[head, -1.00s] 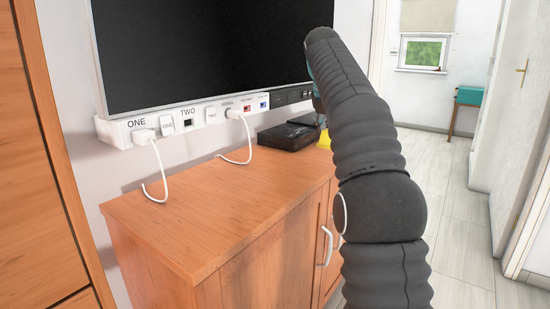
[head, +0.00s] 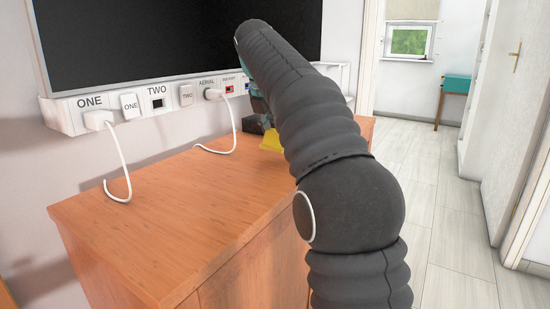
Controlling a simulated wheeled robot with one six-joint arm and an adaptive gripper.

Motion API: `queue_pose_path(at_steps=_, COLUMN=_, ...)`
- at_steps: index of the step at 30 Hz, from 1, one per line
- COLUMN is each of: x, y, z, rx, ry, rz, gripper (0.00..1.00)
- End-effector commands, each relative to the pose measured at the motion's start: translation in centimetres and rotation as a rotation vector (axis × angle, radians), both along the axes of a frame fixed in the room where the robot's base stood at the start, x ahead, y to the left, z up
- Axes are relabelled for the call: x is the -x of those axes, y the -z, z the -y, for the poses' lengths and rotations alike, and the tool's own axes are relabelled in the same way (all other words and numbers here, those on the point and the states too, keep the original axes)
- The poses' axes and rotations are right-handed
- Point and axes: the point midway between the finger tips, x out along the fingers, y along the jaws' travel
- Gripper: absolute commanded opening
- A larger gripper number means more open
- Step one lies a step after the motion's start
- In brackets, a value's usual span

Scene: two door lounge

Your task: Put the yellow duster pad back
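The yellow duster pad (head: 271,141) shows as a small patch just left of my arm, low over the far part of the wooden cabinet top. My arm covers the rest of it. My gripper (head: 254,112) is mostly hidden behind my arm; a sliver of teal and dark parts shows beside and above the pad. I cannot tell whether the fingers touch the pad, or whether they are open or shut.
The wooden cabinet (head: 165,205) has a clear near top. A white cable (head: 122,165) hangs from the socket strip (head: 78,112) under the black screen (head: 140,45); a second cable (head: 218,151) lies farther along.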

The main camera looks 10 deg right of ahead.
Motion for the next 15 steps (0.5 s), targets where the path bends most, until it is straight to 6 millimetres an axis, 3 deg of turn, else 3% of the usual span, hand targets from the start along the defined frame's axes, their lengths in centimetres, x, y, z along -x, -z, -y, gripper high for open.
queue_pose_path(at_steps=5, x=0.2, y=0.7, z=-0.8, rx=0.000, ry=-0.001, rz=0.001, gripper=0.23)
queue_pose_path(at_steps=15, x=0.3, y=4.5, z=-0.7, rx=0.000, ry=-0.001, rz=0.000, gripper=0.23)
